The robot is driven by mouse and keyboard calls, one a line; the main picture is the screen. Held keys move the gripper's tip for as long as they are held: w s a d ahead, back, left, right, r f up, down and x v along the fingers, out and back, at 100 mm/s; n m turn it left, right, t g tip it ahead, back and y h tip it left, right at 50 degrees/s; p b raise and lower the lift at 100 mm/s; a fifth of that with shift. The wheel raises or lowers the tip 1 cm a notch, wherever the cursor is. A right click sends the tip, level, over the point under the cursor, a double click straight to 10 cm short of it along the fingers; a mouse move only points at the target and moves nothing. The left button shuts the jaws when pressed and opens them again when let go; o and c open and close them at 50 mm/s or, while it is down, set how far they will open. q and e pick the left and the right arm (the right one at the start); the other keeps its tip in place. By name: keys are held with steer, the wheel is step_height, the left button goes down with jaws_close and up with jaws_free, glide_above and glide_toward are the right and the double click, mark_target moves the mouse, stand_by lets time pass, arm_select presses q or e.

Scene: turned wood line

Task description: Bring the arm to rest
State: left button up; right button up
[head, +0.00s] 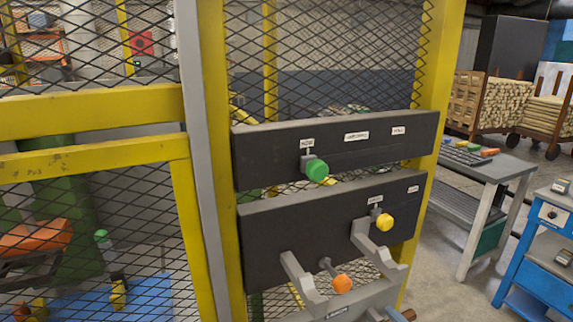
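Neither of my grippers and no part of my arms shows in the head view. A dark board (285,155) is fixed across the yellow mesh fence, with a green knob (317,170) on a peg under a small label. A second dark board (265,228) below it carries a yellow knob (384,222) on a peg. Two grey hooks, a left one (303,284) and a right one (378,250), stick out with an orange knob (342,284) between them. A grey labelled part at the bottom edge is cut off. The small labels are too small to read surely.
A yellow-framed mesh gate (90,112) fills the left, beside a grey post (200,160). At right stand a grey table (500,166) with coloured pieces and a blue drawer cabinet (545,260). Carts of wood (500,105) stand behind. Floor (440,225) shows between fence and table.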

steer(key=s+d+f+m+g+h, duration=0.2)
steer(key=s+d+f+m+h, duration=0.1)
steer(key=f, duration=0.8)
steer(key=s+d+f+m+g+h, duration=0.2)
steer(key=s+d+f+m, duration=0.3)
steer(key=s+d+f, duration=0.3)
step_height(320, 180, down, 4)
steer(key=shift+s+f+h, duration=0.1)
steer(key=shift+s+h, duration=0.25)
steer(key=shift+h, duration=0.55)
